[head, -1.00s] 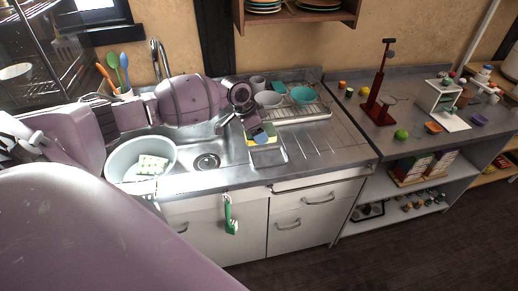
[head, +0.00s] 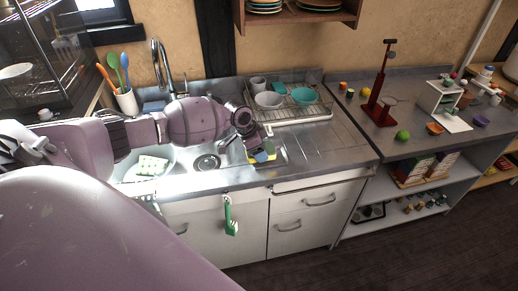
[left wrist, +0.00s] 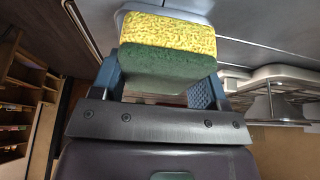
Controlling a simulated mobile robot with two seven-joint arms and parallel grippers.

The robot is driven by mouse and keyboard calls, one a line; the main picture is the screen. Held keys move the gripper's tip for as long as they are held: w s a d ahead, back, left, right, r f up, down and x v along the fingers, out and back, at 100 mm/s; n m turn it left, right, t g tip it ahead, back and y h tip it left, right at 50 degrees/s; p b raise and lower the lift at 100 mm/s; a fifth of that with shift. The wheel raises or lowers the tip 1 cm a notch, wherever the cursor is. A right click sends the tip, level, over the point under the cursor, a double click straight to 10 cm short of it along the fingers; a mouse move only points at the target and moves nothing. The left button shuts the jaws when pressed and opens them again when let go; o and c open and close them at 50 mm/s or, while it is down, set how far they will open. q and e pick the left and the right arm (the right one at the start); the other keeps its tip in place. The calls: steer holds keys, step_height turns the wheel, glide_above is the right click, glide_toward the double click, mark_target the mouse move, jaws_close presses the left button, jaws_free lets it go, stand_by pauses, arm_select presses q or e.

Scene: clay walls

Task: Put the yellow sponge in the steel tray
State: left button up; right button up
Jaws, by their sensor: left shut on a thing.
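The yellow sponge with a dark green scouring side (left wrist: 167,38) is between the two blue fingers of my left gripper (left wrist: 168,66) in the left wrist view. The gripper is shut on it. In the head view my left gripper (head: 260,153) points down at the front right of the sink, with a bit of yellow sponge (head: 269,147) showing beside the fingers. The steel tray (head: 283,160) lies on the counter right there, partly hidden by the gripper and sponge. I cannot tell whether the sponge touches it. My right gripper is not in view.
A dish rack (head: 300,114) with bowls is behind the tray. A green-handled brush (head: 230,216) hangs on the cabinet front. The drainboard (head: 335,145) right of the tray is clear.

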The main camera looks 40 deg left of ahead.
arm_select(q)
steer(key=shift+f, duration=0.4)
steer(key=shift+f, duration=0.25)
steer(key=o, duration=0.9)
steer(key=shift+r, duration=0.1)
